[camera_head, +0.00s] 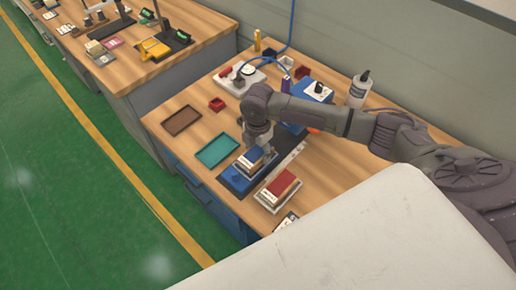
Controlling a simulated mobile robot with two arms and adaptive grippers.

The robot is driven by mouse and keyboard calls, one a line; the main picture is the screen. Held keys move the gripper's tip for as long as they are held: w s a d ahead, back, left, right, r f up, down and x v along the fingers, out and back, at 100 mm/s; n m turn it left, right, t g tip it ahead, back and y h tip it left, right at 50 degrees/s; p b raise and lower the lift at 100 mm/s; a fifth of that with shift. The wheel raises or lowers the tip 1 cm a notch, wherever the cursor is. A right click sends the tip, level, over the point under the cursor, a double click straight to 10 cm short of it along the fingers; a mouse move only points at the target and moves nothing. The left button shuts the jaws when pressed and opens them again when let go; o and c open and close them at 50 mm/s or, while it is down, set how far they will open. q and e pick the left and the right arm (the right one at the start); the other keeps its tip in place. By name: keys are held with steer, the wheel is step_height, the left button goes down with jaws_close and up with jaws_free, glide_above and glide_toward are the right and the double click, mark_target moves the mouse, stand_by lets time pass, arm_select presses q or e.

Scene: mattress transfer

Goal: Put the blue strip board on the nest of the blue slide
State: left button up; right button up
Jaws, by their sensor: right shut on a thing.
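My right gripper (257,143) points down over the workbench, its arm coming in from the right. It is shut on the blue strip board (253,157), a small dark blue piece with a pale edge at its left end. The board is at the blue slide (239,171), just below the fingers. I cannot tell from this angle whether it touches the nest, which is mostly hidden under it. The fingertips are small and partly hidden by the wrist. My left gripper is not in view.
A red-topped piece on a pale holder (279,188) stands close to the right of the slide. A teal tray (217,150) and a brown tray (182,121) lie to the left.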

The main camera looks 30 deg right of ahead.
mark_target(257, 151)
steer(key=shift+f, duration=0.2)
steer(key=o, duration=1.2)
steer(key=shift+f, duration=0.1)
step_height(257, 151, up, 12)
steer(key=shift+r+b, duration=0.2)
steer(key=shift+b, duration=0.4)
steer(key=shift+a+f, duration=0.1)
